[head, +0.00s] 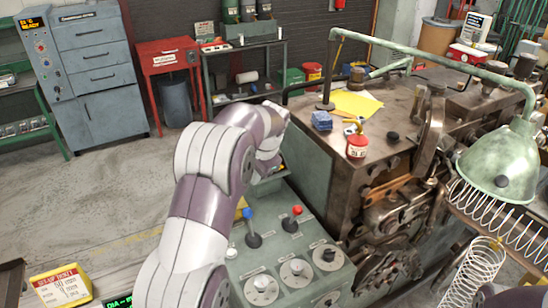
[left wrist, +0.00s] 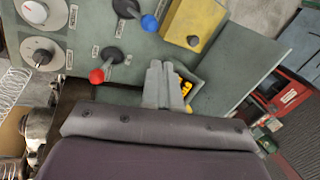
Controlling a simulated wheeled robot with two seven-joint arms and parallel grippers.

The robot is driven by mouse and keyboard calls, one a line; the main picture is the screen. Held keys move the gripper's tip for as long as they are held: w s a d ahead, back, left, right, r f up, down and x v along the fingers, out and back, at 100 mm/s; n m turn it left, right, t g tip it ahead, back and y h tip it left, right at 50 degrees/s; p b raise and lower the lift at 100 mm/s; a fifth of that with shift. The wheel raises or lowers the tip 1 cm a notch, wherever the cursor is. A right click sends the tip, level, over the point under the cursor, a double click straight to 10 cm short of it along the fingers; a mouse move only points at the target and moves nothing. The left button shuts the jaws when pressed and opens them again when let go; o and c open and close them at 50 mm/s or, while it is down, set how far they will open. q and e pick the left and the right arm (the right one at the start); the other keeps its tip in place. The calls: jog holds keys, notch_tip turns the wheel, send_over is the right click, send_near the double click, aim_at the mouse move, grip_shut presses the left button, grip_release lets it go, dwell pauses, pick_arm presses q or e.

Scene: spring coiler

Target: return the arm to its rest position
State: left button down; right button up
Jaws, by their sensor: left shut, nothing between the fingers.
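My left arm (head: 210,180) reaches in from the bottom of the head view, over the left side of the green control panel (head: 280,258). Its hand is mostly hidden behind the forearm and wrist there. In the left wrist view my left gripper (left wrist: 163,84) has its two grey fingers together and empty. They are beside a small open box (left wrist: 200,85) with yellow things in it; I cannot tell whether they touch it. My right gripper is not in view.
A blue lever (head: 248,218) and a red lever (head: 292,218) stand up from the panel close to my left arm, with dials (head: 297,268) in front. The machine (head: 385,160) and a green lamp (head: 500,165) fill the right. Open floor (head: 110,200) lies left.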

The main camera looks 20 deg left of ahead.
pick_arm(q)
jog(key=s+d+f+n+h+b, duration=0.1)
jog(key=s+d+f+b, duration=0.2)
jog(key=s, duration=0.5)
jog(key=s+d+f+n+h+b, duration=0.1)
jog(key=s+d+f+n+b, duration=0.1)
jog(key=s+d+f, duration=0.3)
jog(key=s+d+f+n+h+b, duration=0.1)
jog(key=s+d+f+b, duration=0.3)
jog(key=s, duration=0.9)
notch_tip(320, 180, down, 3)
jog(key=shift+s+f+n+b, duration=0.1)
jog(key=shift+s+n+b, duration=0.05)
jog(key=shift+n+b, duration=0.35)
jog(key=shift+s, duration=0.15)
